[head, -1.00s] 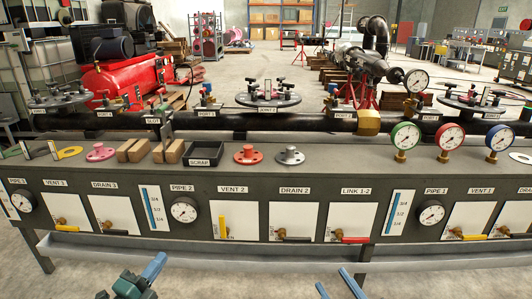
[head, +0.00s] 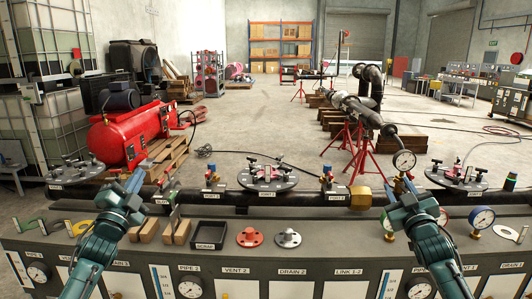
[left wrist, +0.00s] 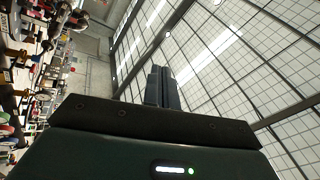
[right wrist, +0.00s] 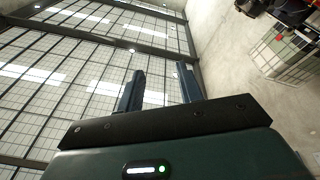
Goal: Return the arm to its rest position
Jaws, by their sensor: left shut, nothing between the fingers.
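My left gripper (head: 134,182) is raised above the left part of the bench, pointing up and away. In the left wrist view its two fingers (left wrist: 161,87) are together with nothing between them. My right gripper (head: 400,187) is raised in the same way above the right part of the bench, in front of a gauge. In the right wrist view its fingers (right wrist: 159,88) stand apart and the gap is empty. A red flanged spool (head: 252,237) and a grey one (head: 288,238) stand on the bench top, away from both grippers.
The black SCRAP tray (head: 209,234) and wooden blocks (head: 177,232) sit left of the spools. Behind runs a dark pipe with lidded ports (head: 267,178). A blue gauge (head: 482,218) stands at right. The air around both grippers looks clear.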

